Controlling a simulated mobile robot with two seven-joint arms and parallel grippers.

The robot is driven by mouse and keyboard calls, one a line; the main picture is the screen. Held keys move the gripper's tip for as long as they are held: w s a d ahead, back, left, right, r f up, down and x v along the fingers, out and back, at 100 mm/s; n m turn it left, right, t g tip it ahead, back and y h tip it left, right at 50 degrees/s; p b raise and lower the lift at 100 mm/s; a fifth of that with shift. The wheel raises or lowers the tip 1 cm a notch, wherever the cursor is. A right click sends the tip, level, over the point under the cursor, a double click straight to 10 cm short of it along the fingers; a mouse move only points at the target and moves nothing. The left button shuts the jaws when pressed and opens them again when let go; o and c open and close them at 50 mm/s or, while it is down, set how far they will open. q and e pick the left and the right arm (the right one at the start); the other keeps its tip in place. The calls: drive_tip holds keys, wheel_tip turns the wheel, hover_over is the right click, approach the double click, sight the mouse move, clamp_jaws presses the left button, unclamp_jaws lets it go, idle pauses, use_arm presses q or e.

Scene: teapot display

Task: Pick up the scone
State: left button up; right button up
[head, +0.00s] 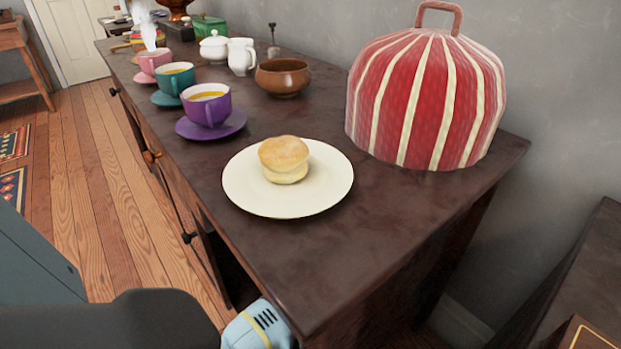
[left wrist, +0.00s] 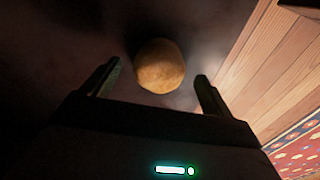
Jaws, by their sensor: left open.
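The scone (head: 285,159) is pale gold and round, with a browned top. It sits upright on a cream plate (head: 320,193) near the front end of the dark sideboard in the head view, with no gripper at it. My left gripper (left wrist: 158,70) shows only in the left wrist view, its two fingers apart with nothing held. Beyond and between its fingertips is a round brown thing (left wrist: 160,66) against a dark surface. It looks like a wooden drawer knob, but I cannot be sure. My right gripper is not in view.
A red-and-cream striped cosy (head: 427,98) stands behind the plate to the right. A purple cup (head: 207,112) on its saucer and a brown bowl (head: 283,77) stand farther back. The sideboard top (head: 300,262) in front of the plate is bare.

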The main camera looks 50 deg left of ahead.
use_arm(q)
wheel_tip(320, 180, down, 3)
drive_tip(key=shift+r+b, duration=0.1)
drive_tip(key=shift+b, duration=0.55)
drive_tip(key=shift+r, duration=0.1)
drive_tip(key=c, duration=1.1)
drive_tip(key=shift+o, duration=0.2)
drive_tip(key=shift+r, duration=0.1)
